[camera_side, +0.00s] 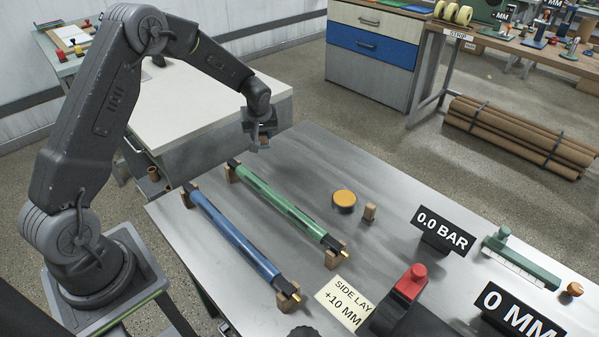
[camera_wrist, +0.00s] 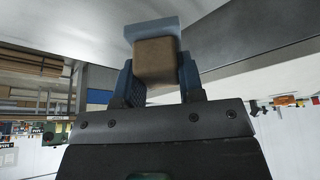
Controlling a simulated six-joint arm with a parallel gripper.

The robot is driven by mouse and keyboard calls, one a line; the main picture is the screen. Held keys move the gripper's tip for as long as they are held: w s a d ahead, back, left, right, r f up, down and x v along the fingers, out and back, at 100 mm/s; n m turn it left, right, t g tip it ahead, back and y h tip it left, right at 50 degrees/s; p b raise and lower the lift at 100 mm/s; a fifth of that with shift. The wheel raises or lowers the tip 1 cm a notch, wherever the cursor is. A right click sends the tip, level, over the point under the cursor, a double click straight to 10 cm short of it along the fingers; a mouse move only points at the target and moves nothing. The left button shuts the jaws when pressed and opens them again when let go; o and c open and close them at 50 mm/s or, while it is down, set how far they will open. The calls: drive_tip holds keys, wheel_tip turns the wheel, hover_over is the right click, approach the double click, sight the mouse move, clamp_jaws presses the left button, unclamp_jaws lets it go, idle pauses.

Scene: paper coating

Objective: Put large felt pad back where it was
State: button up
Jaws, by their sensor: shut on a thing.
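My gripper (camera_side: 262,124) is shut on a small brown block with a grey-blue slab across its far end, which I take to be the large felt pad (camera_wrist: 157,62). In the wrist view my gripper (camera_wrist: 158,82) has one finger on each side of the brown block, and the slab (camera_wrist: 152,27) lies beyond the fingertips. In the side view the pad is small and partly hidden by the fingers. It hangs near the far left edge of the metal table (camera_side: 310,160); I cannot tell its exact height.
A blue roller (camera_side: 235,243) and a green roller (camera_side: 285,205) lie on wooden rests. A pale bench (camera_side: 190,100) stands behind. The table's far middle is clear.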

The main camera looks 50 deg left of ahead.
drive_tip(key=shift+w+a+f+m+h, duration=0.15)
drive_tip(key=shift+w+a+m+h, duration=0.2)
drive_tip(key=shift+a+m, duration=0.45)
drive_tip(key=shift+w+d+f, duration=0.1)
drive_tip(key=shift+w+d, duration=0.1)
drive_tip(key=w+d+f, duration=0.2)
drive_tip(key=d, duration=0.1)
drive_tip(key=w+d+f, duration=0.4)
drive_tip(key=w+d, duration=0.1)
drive_tip(key=shift+d+f, duration=0.3)
drive_tip(key=shift+f, duration=0.05)
drive_tip(key=shift+w+f, duration=0.1)
drive_tip(key=shift+f, duration=1.9)
drive_tip(key=shift+f, duration=0.2)
drive_tip(key=o, duration=0.9)
